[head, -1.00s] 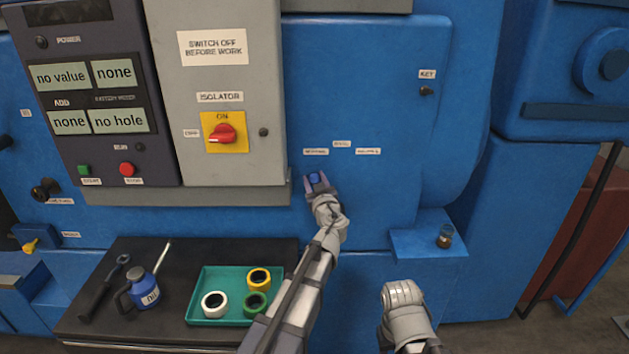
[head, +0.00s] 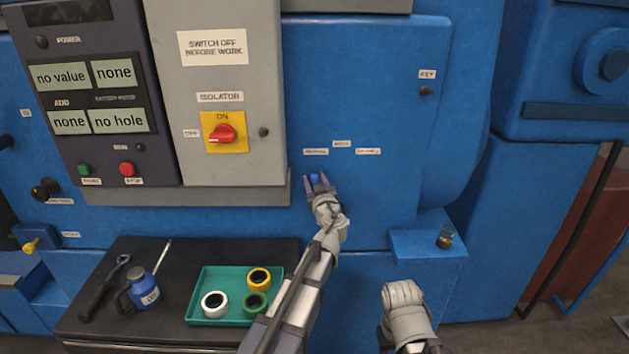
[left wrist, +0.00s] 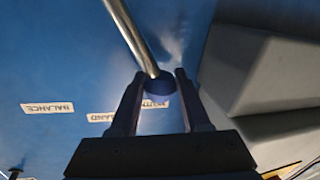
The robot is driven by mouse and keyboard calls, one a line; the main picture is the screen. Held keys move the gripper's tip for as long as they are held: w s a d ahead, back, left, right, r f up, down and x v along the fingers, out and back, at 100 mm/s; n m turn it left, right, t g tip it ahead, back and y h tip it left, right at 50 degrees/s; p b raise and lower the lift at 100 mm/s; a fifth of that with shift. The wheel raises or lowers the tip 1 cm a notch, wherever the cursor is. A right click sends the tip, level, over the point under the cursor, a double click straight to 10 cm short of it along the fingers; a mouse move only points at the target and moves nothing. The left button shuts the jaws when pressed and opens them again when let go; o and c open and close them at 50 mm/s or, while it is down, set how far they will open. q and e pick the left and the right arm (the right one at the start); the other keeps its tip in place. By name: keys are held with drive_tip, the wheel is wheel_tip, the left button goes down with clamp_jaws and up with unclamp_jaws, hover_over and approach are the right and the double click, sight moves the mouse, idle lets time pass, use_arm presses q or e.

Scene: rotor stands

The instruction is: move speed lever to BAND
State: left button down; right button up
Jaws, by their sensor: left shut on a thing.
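The speed lever shows in the left wrist view as a metal rod (left wrist: 132,38) ending in a dark blue knob (left wrist: 158,84). My left gripper (left wrist: 158,88) is shut on the knob, one finger on each side. In the head view my left gripper (head: 319,180) is on the blue panel below the leftmost of three labels, with the blue knob (head: 314,177) between its fingers. The BAND label (left wrist: 110,117) is the middle one, and the knob partly covers the label at its right. My right gripper (head: 405,302) hangs before the machine; its fingers cannot be made out.
The BALANCE label (left wrist: 48,107) lies on the other side of BAND. The isolator switch (head: 222,134) is on the grey box at left. A teal tray (head: 196,313) with several rings stands on the bench below.

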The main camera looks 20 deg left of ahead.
use_arm(q)
drive_tip(key=shift+d, duration=0.1)
drive_tip(key=shift+w+d+r+m+t, duration=0.1)
drive_tip(key=shift+w+d+r+m, duration=0.15)
drive_tip(key=shift+d+m, duration=0.3)
drive_tip(key=shift+w+d+r+m+t, duration=0.1)
drive_tip(key=shift+d+r+m, duration=0.15)
drive_tip(key=shift+d+m, duration=0.25)
drive_tip(key=shift+w+d+r+m+t, duration=0.1)
drive_tip(key=shift+w+d+r+m, duration=0.2)
drive_tip(key=shift+d, duration=0.4)
drive_tip(key=shift+w+d+r+m+t, duration=0.1)
drive_tip(key=shift+w+d+m+t, duration=0.1)
drive_tip(key=shift+d+m, duration=0.75)
drive_tip(key=shift+w+d+r+m+t, duration=0.1)
drive_tip(key=shift+w+d+m, duration=0.1)
drive_tip(key=shift+d+m, duration=0.65)
drive_tip(key=shift+d, duration=0.2)
drive_tip(key=shift+c, duration=1.9)
unclamp_jaws()
